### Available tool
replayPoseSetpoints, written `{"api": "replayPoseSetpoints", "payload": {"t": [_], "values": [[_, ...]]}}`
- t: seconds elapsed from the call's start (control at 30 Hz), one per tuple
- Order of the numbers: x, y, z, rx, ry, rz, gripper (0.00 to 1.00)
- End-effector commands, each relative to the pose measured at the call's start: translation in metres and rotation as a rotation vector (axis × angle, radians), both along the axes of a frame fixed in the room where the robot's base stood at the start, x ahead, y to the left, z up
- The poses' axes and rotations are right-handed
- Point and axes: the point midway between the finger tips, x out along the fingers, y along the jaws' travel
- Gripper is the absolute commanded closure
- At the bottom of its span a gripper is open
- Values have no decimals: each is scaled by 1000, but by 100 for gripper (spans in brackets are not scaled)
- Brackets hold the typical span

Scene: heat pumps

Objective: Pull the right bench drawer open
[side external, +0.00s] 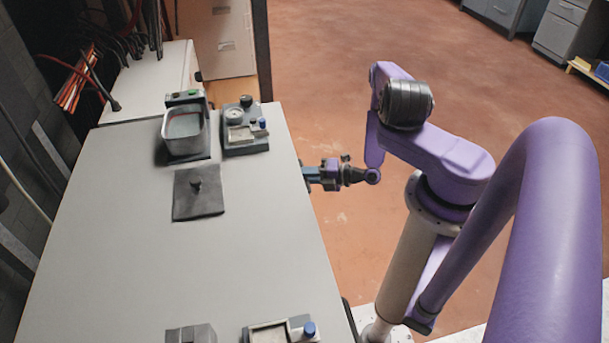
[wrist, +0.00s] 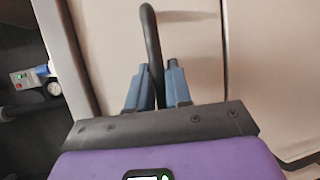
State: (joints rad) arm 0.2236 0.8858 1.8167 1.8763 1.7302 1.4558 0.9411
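The drawer front (wrist: 200,60) is a plain beige panel in the wrist view. Its black bar handle (wrist: 152,40) curves at the top of that view and runs down between my fingers. My gripper (wrist: 157,80) has two blue fingers, one on each side of the handle, with little or no gap; they look shut on it. In the side external view my gripper (side external: 308,174) is at the right edge of the bench (side external: 130,270), partly hidden by the bench top. The drawer fronts are out of sight there, under the edge. I see no clear opening at the drawer.
On the bench stand a grey tub (side external: 185,132), a small instrument with a dial (side external: 245,128) and a dark square plate with a knob (side external: 197,193). More devices (side external: 278,332) are at the near end. The floor (side external: 330,70) right of the bench is clear around my arm.

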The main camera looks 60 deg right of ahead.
Motion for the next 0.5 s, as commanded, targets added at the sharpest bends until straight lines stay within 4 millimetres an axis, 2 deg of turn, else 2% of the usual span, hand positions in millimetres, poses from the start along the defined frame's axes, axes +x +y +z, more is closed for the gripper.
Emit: {"api": "replayPoseSetpoints", "payload": {"t": [0.27,0.5], "values": [[-6,-7,0,-1,1,-3,100],[-34,-36,0,-2,0,-9,100]]}}
